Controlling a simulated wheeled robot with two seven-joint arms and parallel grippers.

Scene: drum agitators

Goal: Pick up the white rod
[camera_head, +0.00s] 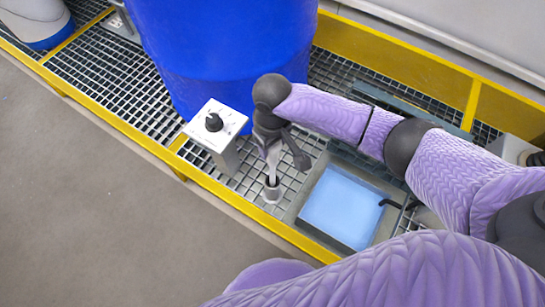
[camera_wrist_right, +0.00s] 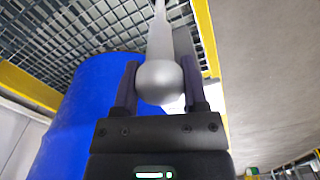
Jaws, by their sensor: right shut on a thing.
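The white rod (camera_wrist_right: 160,40) shows in the right wrist view as a pale shaft with a rounded knob at its near end. My right gripper (camera_wrist_right: 160,88) is shut on this knob, with one dark finger on each side. In the head view, my right gripper (camera_head: 269,137) points down and the rod (camera_head: 272,160) hangs below it, partly hidden by the hand. The rod's lower end reaches into or just over a small grey cup-like holder (camera_head: 272,193); I cannot tell how deep. My left gripper is not in view.
A large blue drum (camera_head: 225,50) stands behind the gripper. A white control box with a black knob (camera_head: 214,122) stands close on the left. A tray of light blue liquid (camera_head: 343,207) is set to the right. A yellow rail (camera_head: 249,219) edges the grating.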

